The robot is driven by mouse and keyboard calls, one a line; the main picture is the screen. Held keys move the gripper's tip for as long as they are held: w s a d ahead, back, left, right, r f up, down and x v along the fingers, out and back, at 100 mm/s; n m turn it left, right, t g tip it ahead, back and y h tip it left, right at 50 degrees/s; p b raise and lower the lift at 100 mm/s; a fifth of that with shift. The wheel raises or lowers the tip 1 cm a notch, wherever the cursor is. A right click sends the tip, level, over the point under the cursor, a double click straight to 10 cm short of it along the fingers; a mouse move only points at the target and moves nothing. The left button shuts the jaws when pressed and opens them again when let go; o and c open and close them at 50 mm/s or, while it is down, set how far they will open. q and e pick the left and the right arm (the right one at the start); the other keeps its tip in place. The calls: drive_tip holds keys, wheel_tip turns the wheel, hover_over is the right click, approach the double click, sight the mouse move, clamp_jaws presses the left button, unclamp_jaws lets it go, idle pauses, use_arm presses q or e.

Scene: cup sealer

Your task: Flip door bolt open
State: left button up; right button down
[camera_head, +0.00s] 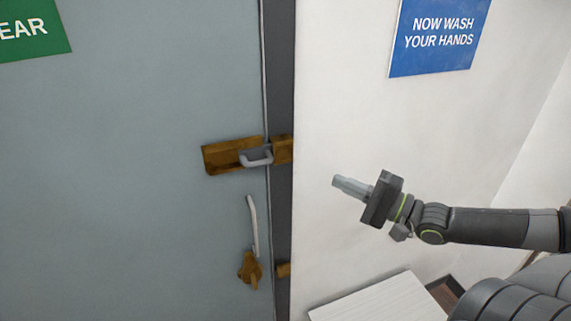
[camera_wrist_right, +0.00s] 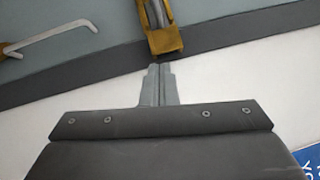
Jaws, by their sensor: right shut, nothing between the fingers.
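The door bolt (camera_head: 232,156) is a brass-brown plate on the grey-blue door (camera_head: 130,190), with a grey bent handle (camera_head: 257,157) sticking out. Its brown keeper (camera_head: 284,150) is on the dark door frame. In the right wrist view the bolt (camera_wrist_right: 164,38) shows at the top, just beyond the fingertips. My right gripper (camera_head: 337,182) is shut and empty, in front of the white wall, to the right of the bolt and apart from it. It also shows in the wrist view (camera_wrist_right: 158,68) with its fingers together. My left gripper is not in view.
A pale door handle (camera_head: 252,226) with a brown base (camera_head: 250,269) is below the bolt. A white slatted surface (camera_head: 375,300) is at the bottom. Blue (camera_head: 438,35) and green (camera_head: 32,28) signs hang above.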

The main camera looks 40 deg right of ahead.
drive_tip(key=shift+w, duration=0.1)
drive_tip(key=s+a+b+x, duration=0.1)
drive_tip(key=a+b+x, duration=0.1)
drive_tip(key=b+x, duration=0.5)
drive_tip(key=shift+a+b+x, duration=0.2)
drive_tip(key=shift+b+x, duration=0.15)
drive_tip(key=shift+x, duration=2.45)
drive_tip(key=shift+s+r, duration=0.1)
drive_tip(key=shift+r, duration=0.1)
